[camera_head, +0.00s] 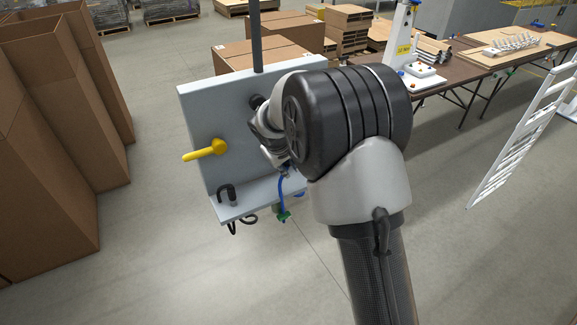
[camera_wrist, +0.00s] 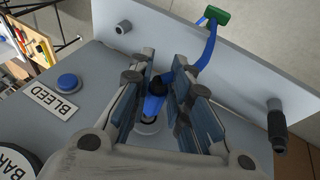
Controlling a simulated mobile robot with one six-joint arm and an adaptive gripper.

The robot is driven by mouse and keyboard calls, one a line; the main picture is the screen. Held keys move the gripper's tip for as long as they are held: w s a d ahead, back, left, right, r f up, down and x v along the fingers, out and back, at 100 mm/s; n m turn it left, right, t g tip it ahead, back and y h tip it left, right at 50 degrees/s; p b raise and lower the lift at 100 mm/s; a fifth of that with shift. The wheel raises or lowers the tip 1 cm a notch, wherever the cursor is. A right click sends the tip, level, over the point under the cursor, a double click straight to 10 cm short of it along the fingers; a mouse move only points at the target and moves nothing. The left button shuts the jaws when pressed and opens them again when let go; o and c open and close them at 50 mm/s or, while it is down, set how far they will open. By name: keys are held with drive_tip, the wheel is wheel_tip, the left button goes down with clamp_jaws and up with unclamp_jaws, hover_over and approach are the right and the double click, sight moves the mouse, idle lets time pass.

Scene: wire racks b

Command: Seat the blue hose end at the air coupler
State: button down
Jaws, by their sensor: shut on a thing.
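My gripper (camera_wrist: 163,98) is shut on the blue hose end (camera_wrist: 154,104), which shows between the two finger pads in the wrist view. A dark tip or collar shows at its upper end. The blue hose (camera_wrist: 207,55) runs up from it over the shelf to a green piece (camera_wrist: 217,15). A round pale fitting (camera_wrist: 148,127), seemingly the air coupler, lies on the panel just by the hose end. I cannot tell whether the two touch or are joined. In the head view my arm hides the gripper and coupler; the blue hose (camera_head: 281,190) hangs below it.
The grey panel (camera_head: 205,110) carries a yellow lever (camera_head: 206,150). The wrist view shows a blue button (camera_wrist: 68,82), a BLEED label (camera_wrist: 55,102) and a BAR gauge (camera_wrist: 15,165). The shelf (camera_head: 250,205) holds a black hook (camera_head: 227,191). Cartons (camera_head: 75,90) stand left.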

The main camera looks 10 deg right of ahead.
drive_tip(key=shift+w+a, duration=0.2)
drive_tip(key=shift+w, duration=0.3)
drive_tip(key=shift+w, duration=0.15)
drive_tip(key=c, duration=1.4)
unclamp_jaws()
drive_tip(key=shift+v, duration=6.1)
